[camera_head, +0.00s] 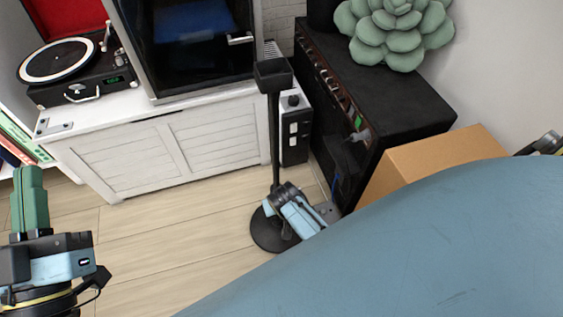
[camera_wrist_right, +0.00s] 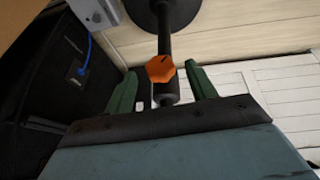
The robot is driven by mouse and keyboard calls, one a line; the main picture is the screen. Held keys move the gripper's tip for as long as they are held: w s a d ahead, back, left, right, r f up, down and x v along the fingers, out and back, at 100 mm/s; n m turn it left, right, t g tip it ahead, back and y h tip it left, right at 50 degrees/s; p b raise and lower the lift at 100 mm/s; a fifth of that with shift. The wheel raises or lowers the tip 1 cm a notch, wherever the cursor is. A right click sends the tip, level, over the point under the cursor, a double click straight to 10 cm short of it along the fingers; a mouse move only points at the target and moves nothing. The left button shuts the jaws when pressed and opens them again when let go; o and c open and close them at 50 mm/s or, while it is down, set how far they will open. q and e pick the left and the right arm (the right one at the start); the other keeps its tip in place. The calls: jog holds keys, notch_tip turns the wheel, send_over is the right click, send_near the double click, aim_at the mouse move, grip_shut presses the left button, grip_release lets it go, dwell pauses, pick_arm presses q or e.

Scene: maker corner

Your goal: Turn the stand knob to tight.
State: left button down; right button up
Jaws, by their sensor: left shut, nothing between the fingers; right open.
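The stand (camera_head: 275,130) has a thin black pole, a dark box-shaped top and a round black base (camera_head: 268,236) on the floor. Its orange knob (camera_wrist_right: 160,69) shows in the right wrist view on the dark pole, with a short dark mark on its face. My right gripper (camera_wrist_right: 162,75) is open, its green fingers apart on either side of the knob in that view; I cannot tell if they touch it. In the head view, light blue and black parts by the pole look like my right wrist; the knob is hidden there. My left gripper (camera_head: 28,175) is shut and empty at the left.
A white cabinet (camera_head: 170,150) with a record player (camera_head: 75,65) stands behind. A black amplifier (camera_head: 390,95) bearing a green succulent is right of the stand, beside a cardboard box (camera_head: 440,160). Floor (camera_head: 170,235) is clear left of the stand. My blue arm hides the lower right.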

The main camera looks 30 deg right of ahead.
pick_arm(q)
jog(key=shift+s+a+r+t+h+b, duration=0.1)
jog(key=shift+s+r+t+h+b, duration=0.15)
jog(key=shift+s+r+t, duration=0.25)
jog(key=shift+s+a+r+t+h+b, duration=0.15)
jog(key=shift+s+r+t+b, duration=0.15)
jog(key=shift+r+t, duration=0.35)
pick_arm(e)
jog(key=shift+x, duration=0.95)
pick_arm(q)
jog(key=shift+d, duration=0.1)
pick_arm(e)
jog(key=c, duration=1)
pick_arm(q)
jog(key=shift+w, duration=0.1)
